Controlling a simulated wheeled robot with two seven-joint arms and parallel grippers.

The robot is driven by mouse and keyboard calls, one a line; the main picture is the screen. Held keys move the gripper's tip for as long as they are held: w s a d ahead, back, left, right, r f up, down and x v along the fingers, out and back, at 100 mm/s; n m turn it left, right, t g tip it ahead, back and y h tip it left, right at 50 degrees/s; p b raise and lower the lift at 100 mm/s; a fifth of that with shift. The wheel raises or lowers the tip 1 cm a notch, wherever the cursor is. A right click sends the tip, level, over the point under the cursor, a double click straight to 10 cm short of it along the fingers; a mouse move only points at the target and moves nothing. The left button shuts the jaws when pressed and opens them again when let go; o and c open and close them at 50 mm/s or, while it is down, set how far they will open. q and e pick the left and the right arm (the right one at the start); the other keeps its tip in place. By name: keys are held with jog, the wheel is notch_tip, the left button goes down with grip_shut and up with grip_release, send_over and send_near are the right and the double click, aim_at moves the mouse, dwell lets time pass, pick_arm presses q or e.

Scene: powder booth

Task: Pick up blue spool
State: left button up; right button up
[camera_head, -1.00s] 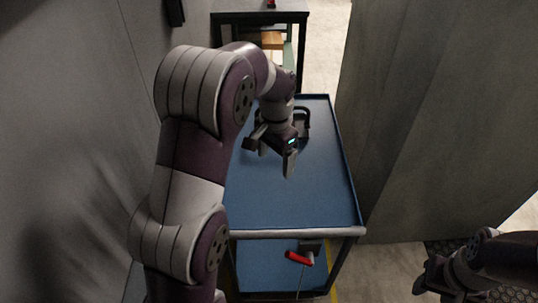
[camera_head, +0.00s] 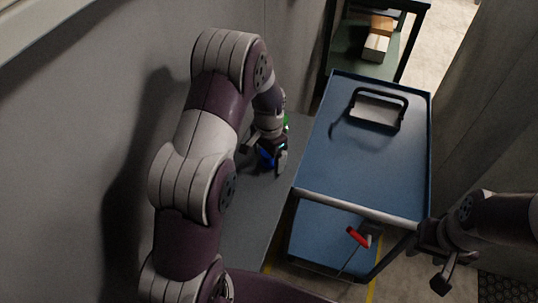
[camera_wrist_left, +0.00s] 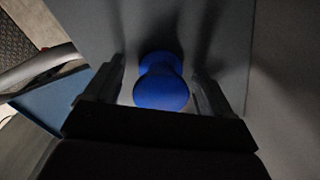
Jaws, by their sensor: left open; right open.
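The blue spool (camera_wrist_left: 161,92) stands on a grey surface between the two fingers of my left gripper (camera_wrist_left: 160,85) in the left wrist view. There are small gaps between the spool and the fingers. In the head view, my left gripper (camera_head: 264,160) is open over the grey bench, and a bit of the blue spool (camera_head: 267,159) shows beneath it, mostly hidden by the gripper. My right gripper (camera_head: 436,268) is open and empty at the lower right, beyond the cart's right front corner.
A green object (camera_head: 286,121) is just behind my left gripper. A wall rises on the left.

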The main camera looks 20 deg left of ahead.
pick_arm(q)
jog(key=shift+w, duration=0.15)
jog(key=c, duration=1.2)
jog(key=shift+c, duration=0.2)
